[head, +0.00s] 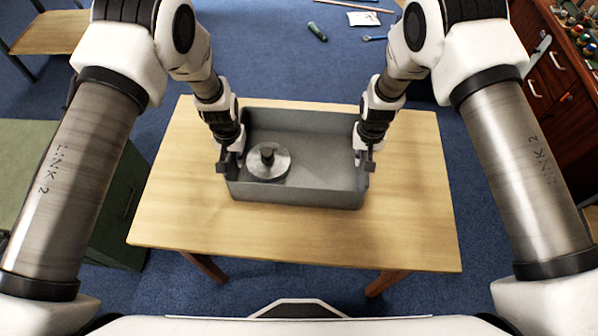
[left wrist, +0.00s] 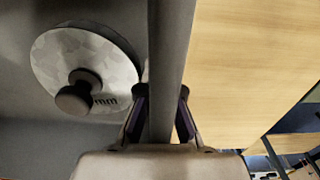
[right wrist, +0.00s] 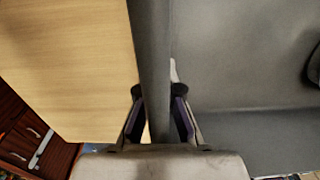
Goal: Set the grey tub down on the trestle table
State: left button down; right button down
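The grey tub (head: 310,194) is upright and level over the middle of the light-wood trestle table (head: 300,236). I cannot tell whether its bottom touches the tabletop. My left gripper (head: 232,160) is shut on the tub's left wall (left wrist: 170,60), one finger on each side. My right gripper (head: 364,158) is shut on the tub's right wall (right wrist: 152,60) in the same way. A pale round disc with a dark knob (head: 268,160) lies inside the tub at the left; it also shows in the left wrist view (left wrist: 85,55).
The tabletop is otherwise bare, with free room in front and on both sides. A green cabinet (head: 120,200) stands left of the table. A red-brown drawer unit (head: 565,95) stands at the right. A dark green cylinder (head: 317,31) and paper (head: 363,18) lie on the blue floor behind.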

pick_arm(q)
jog(key=shift+f+b, duration=0.35)
jog(key=shift+f, duration=0.3)
pick_arm(e)
jog(key=shift+w+f, duration=0.1)
jog(key=shift+f, duration=0.6)
pick_arm(q)
jog(key=c, duration=1.3)
grip_release()
jog(key=shift+r+p, duration=0.25)
jog(key=shift+p, duration=0.05)
pick_arm(e)
jog(key=c, duration=1.3)
grip_release()
jog(key=shift+r, duration=0.3)
pick_arm(q)
jog(key=shift+r, duration=0.1)
jog(key=shift+r, duration=0.5)
notch_tip(320, 180, up, 11)
jog(key=shift+f, duration=0.2)
jog(key=shift+r, duration=0.2)
pick_arm(e)
jog(key=shift+r, duration=0.15)
pick_arm(q)
jog(key=shift+s, duration=0.1)
pick_arm(e)
notch_tip(320, 180, up, 12)
jog(key=shift+f, duration=0.1)
